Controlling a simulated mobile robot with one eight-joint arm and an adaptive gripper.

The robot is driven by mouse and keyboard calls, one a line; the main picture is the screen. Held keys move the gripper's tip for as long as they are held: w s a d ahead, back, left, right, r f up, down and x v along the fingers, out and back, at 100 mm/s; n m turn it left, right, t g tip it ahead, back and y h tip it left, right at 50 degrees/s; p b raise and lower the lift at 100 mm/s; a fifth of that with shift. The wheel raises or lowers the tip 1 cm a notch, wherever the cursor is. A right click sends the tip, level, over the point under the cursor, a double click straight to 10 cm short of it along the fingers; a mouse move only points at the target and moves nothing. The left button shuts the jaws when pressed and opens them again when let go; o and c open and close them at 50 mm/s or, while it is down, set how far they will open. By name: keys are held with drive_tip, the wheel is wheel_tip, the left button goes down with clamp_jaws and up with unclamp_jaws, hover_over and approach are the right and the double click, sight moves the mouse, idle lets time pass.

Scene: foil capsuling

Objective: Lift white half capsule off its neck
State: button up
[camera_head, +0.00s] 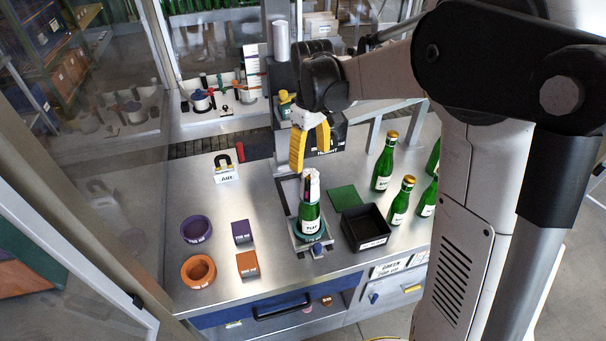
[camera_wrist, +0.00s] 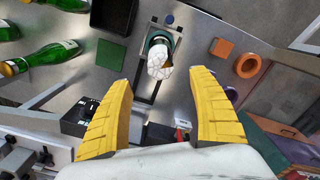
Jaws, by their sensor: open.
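The half capsule is a pale white and pinkish sleeve (camera_head: 310,183) on the neck of a green bottle (camera_head: 309,218) standing upright on a small platform (camera_head: 324,241). In the wrist view the white capsule (camera_wrist: 158,63) shows beyond the fingertips, roughly between them, with the bottle mostly hidden beneath it. My gripper (camera_head: 306,148) is above the bottle and a little to its left in the head view. Its yellow fingers are spread wide in the wrist view (camera_wrist: 161,88). Nothing is between them, and they appear apart from the capsule.
A black tray (camera_head: 365,240) and green pad (camera_head: 345,197) lie right of the bottle. Several green bottles (camera_head: 384,165) stand further right. Purple (camera_head: 196,229) and orange rings (camera_head: 198,271) and blocks lie left. A black-handled padlock-like item (camera_head: 225,172) stands behind.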

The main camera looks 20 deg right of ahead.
sight(310, 184)
wheel_tip(310, 184, down, 10)
drive_tip(key=shift+s+f, duration=0.15)
drive_tip(key=shift+f, duration=0.1)
drive_tip(key=c, duration=0.8)
